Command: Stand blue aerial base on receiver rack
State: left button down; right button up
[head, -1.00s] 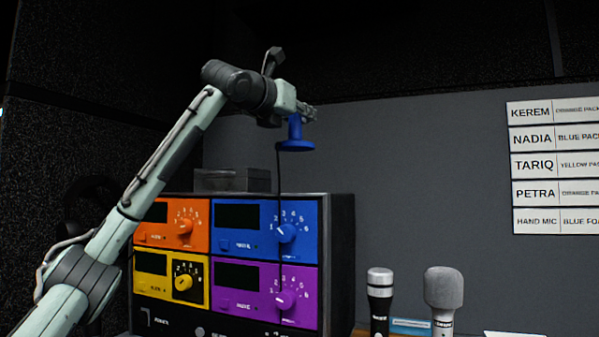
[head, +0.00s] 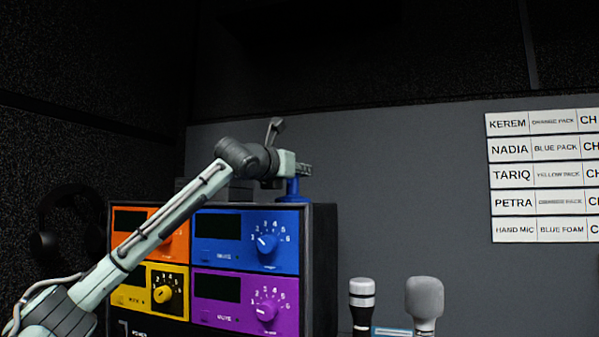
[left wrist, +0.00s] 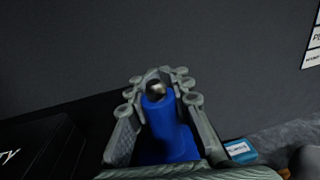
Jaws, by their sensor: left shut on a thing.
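The blue aerial base (head: 293,188) is a blue stem on a wider foot, upright at the right end of the receiver rack's top. My left gripper (head: 303,170) is shut on its upper part. In the left wrist view, the fingers (left wrist: 158,88) flank the blue stem (left wrist: 165,130), which has a round metal tip. The receiver rack (head: 322,260) is a dark case with orange, blue, yellow and purple units. The foot is level with the rack's top edge; I cannot tell whether it touches. My right gripper is not in view.
A dark grey box (head: 238,190) sits on the rack top behind my left arm. Two microphones (head: 362,300) (head: 425,300) stand right of the rack, with a small blue label between them. Name strips (head: 540,175) hang on the grey wall.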

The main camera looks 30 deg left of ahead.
pick_arm(q)
jog(key=shift+r, duration=0.1)
jog(key=c, duration=1.9)
grip_release()
jog(key=o, duration=0.5)
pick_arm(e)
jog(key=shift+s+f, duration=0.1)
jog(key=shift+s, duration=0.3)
pick_arm(q)
jog(key=shift+o, duration=0.2)
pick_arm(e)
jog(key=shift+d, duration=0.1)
pick_arm(q)
jog(key=shift+s, duration=0.4)
jog(key=s, duration=0.3)
jog(key=s+b, duration=0.1)
jog(key=s, duration=0.3)
jog(key=s+d, duration=0.1)
jog(key=s, duration=0.2)
jog(key=shift+s+d, duration=0.1)
jog(key=shift+s, duration=0.5)
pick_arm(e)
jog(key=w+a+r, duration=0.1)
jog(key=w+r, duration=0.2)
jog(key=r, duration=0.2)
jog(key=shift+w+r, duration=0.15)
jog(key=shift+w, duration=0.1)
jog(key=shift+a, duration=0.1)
